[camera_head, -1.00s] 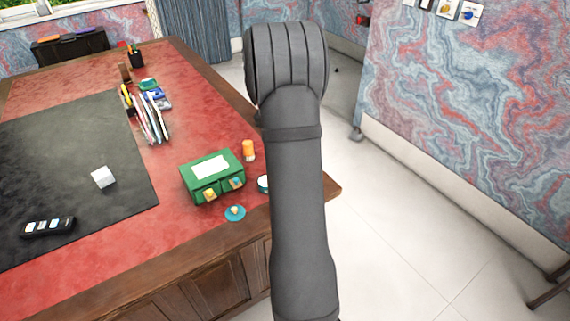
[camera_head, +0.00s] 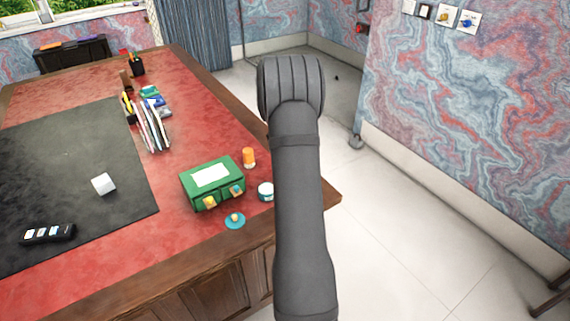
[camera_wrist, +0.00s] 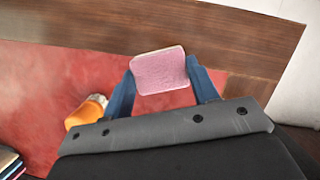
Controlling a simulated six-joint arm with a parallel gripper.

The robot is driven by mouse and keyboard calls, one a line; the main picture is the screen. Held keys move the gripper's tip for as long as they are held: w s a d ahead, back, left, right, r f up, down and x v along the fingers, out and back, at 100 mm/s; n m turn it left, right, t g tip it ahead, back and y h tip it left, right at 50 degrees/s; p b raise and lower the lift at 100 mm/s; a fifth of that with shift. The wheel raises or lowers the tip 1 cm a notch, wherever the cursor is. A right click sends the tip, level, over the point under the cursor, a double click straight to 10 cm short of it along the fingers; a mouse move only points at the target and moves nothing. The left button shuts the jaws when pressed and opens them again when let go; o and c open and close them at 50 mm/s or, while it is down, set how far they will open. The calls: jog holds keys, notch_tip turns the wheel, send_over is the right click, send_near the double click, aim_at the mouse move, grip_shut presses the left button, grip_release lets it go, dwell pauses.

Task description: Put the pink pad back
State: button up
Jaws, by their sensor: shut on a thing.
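The pink pad (camera_wrist: 160,71) is a small flat piece with rounded corners and a speckled pink face. It shows in the wrist view, held between the two blue fingers of my gripper (camera_wrist: 158,80). My gripper is shut on it, above the desk near the wooden edge. In the head view my grey arm hides the gripper and the pad. The place the pad belongs cannot be told from these frames.
A green box (camera_head: 212,184) with small drawers stands on the red desk top. Beside it are an orange bottle (camera_head: 249,158), a white jar (camera_head: 265,192) and a teal disc (camera_head: 235,221). Upright folders (camera_head: 152,128) stand farther back. A white cube (camera_head: 104,184) lies on the black mat (camera_head: 60,150).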

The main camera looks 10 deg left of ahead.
jog(key=shift+w+a+f, duration=0.2)
jog(key=shift+a+f, duration=0.2)
jog(key=shift+a, duration=0.2)
jog(key=shift+f, duration=1.95)
jog(key=shift+f, duration=0.1)
jog(key=o, duration=0.9)
jog(key=v, duration=1.2)
